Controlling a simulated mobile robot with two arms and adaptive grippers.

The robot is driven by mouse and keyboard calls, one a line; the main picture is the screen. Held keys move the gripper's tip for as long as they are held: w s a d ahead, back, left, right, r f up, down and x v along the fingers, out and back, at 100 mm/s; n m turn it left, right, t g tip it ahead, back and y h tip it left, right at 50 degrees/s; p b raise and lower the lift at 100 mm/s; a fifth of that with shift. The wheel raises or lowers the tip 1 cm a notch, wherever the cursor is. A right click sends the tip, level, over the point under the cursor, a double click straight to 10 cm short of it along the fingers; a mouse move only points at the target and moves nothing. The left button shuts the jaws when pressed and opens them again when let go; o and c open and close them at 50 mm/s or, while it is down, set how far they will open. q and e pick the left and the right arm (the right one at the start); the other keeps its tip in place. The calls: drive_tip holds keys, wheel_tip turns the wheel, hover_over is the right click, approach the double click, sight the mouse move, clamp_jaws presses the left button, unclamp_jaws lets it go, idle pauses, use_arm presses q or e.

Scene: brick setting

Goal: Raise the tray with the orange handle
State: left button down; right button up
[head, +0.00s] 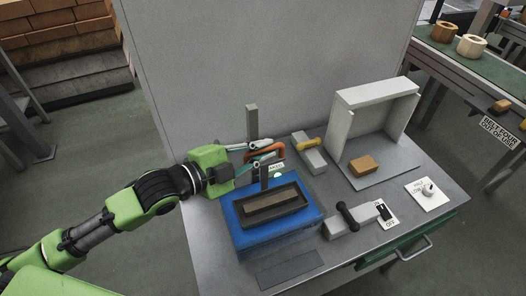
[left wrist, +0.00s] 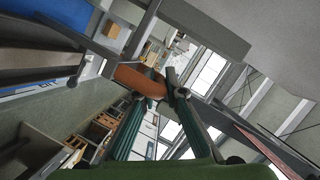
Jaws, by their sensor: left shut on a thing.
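The orange handle (head: 278,147) is a short curved bar by two grey upright posts (head: 252,120) at the back of a blue box (head: 240,240). A dark rectangular tray (head: 300,207) with a brown inside sits in the top of the box. My left gripper (head: 261,155) reaches in from the left and is shut on the orange handle. In the left wrist view the handle (left wrist: 135,80) lies between the green fingers (left wrist: 158,88). How the handle joins the tray is hidden by the gripper and posts. My right gripper is not in view.
A white open frame (head: 345,125) stands at the back right with an orange-brown brick (head: 364,164) on its grey plate. A yellow-handled block (head: 310,150), a black-handled block (head: 350,220), a switch (head: 384,212) and a dial (head: 428,190) are on the bench. A grey panel (head: 270,60) stands behind.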

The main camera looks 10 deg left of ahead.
use_arm(q)
wheel_tip(320, 180, up, 3)
drive_tip(key=shift+f+p, duration=0.1)
drive_tip(key=shift+p, duration=0.45)
drive_tip(key=shift+w+a, duration=0.1)
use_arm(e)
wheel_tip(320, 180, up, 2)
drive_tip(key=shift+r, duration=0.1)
use_arm(q)
drive_tip(key=c, duration=2.1)
unclamp_jaws()
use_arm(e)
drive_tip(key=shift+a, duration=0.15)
use_arm(q)
drive_tip(key=shift+s+a+f, duration=0.1)
drive_tip(key=shift+s+a, duration=0.1)
drive_tip(key=shift+s, duration=0.1)
drive_tip(key=shift+v, duration=5.75)
